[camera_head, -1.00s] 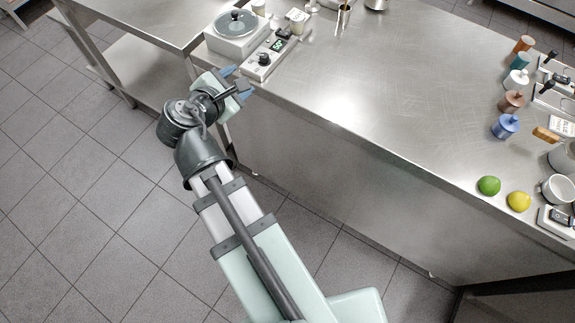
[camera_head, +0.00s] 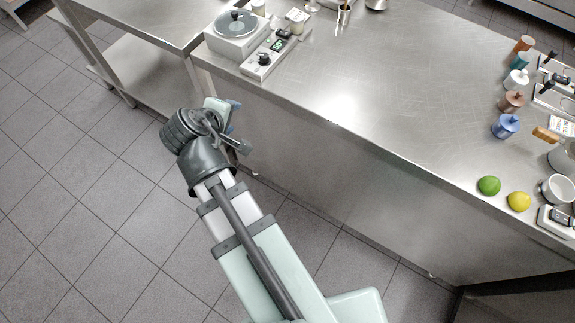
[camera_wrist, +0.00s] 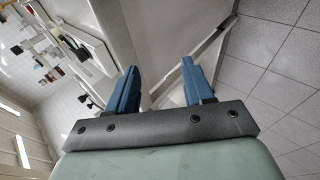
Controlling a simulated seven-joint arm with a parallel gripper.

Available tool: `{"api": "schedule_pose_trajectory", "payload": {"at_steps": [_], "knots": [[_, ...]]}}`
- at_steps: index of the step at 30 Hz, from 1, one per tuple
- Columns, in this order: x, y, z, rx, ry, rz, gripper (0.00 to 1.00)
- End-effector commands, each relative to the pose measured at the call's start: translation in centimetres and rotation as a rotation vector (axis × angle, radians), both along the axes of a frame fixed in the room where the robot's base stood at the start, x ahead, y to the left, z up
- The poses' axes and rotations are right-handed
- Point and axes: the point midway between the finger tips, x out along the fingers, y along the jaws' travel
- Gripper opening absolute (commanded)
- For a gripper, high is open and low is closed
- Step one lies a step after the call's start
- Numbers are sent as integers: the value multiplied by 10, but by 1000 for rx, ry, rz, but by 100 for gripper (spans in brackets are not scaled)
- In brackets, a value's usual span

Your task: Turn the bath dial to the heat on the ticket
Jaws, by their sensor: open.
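The bath (camera_head: 237,33), a white box with a round grey lid, stands at the left end of the steel counter. Its control panel (camera_head: 268,57) lies along its right side, with a black dial (camera_head: 263,58) at the near end and a green lit display (camera_head: 277,45). A small pale card (camera_head: 298,15), perhaps the ticket, stands behind the panel; its writing is too small to read. My gripper (camera_head: 235,115) is in front of the counter's left end, below and apart from the dial. In the wrist view its two blue fingers (camera_wrist: 157,92) are spread with nothing between them.
The steel counter (camera_head: 370,85) is clear in the middle. Its front edge lies between my gripper and the panel. Coloured canisters (camera_head: 506,126), a lime (camera_head: 489,186) and a lemon (camera_head: 519,201) stand at the right. A metal cup (camera_head: 343,15) stands at the back.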

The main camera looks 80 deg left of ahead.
Motion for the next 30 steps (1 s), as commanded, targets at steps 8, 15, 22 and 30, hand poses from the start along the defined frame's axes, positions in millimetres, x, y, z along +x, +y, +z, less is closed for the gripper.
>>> {"api": "schedule_pose_trajectory", "payload": {"at_steps": [8, 15, 22, 30], "knots": [[-1, -15, -43, -47, 171, -139, 52], [13, -26, -77, -90, 269, -257, 52], [33, -35, -107, -130, 334, -362, 52], [61, -47, -138, -173, 394, -478, 52]]}}
